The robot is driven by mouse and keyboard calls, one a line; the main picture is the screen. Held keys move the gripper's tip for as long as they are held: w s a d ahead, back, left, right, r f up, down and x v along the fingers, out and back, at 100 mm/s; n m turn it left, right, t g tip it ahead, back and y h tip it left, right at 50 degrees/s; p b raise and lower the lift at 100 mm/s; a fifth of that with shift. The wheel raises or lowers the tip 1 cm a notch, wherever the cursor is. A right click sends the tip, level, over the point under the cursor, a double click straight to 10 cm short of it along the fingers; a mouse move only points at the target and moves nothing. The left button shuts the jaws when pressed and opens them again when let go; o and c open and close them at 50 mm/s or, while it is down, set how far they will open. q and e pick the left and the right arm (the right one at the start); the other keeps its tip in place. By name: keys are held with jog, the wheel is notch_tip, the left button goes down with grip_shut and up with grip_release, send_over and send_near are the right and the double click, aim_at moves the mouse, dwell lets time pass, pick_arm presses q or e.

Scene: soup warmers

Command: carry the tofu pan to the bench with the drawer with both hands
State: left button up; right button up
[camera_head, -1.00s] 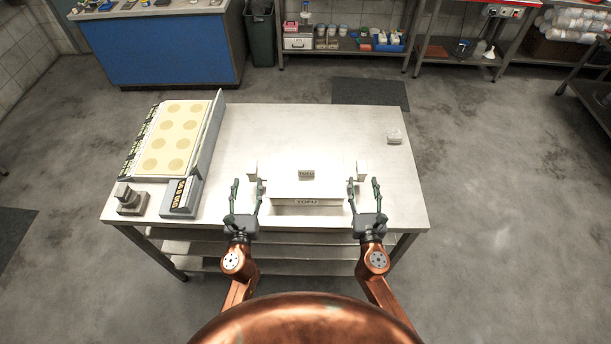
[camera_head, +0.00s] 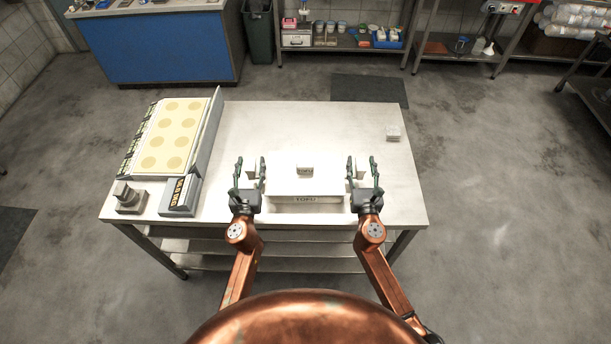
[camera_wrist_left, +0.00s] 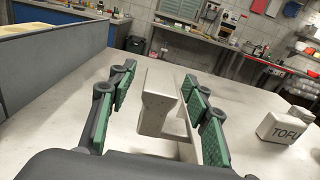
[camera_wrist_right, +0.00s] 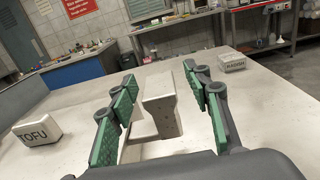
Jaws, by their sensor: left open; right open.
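The tofu pan (camera_head: 304,189) is a white box with a TOFU label on its front, on the near part of the metal table. A small white tofu block (camera_head: 305,170) shows above its middle; it is labelled TOFU in the left wrist view (camera_wrist_left: 283,127). My left gripper (camera_head: 250,168) is open around the pan's left handle, which stands between its fingers in the left wrist view (camera_wrist_left: 159,100). My right gripper (camera_head: 363,170) is open around the right handle, between its fingers in the right wrist view (camera_wrist_right: 161,103). Neither gripper is closed on a handle.
The metal table (camera_head: 275,125) is clear behind the pan. A tray with round yellow spots (camera_head: 172,135), a grey stamp-like block (camera_head: 130,199) and a dark-labelled box (camera_head: 181,196) are at left. A small radish block (camera_head: 393,133) sits at right. A blue bench (camera_head: 160,50) stands at the back left.

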pick_arm(q)
jog(key=shift+c, duration=0.5)
pick_arm(e)
jog(key=shift+c, duration=0.5)
pick_arm(q)
grip_shut()
pick_arm(e)
grip_shut()
jog(key=shift+r, duration=0.1)
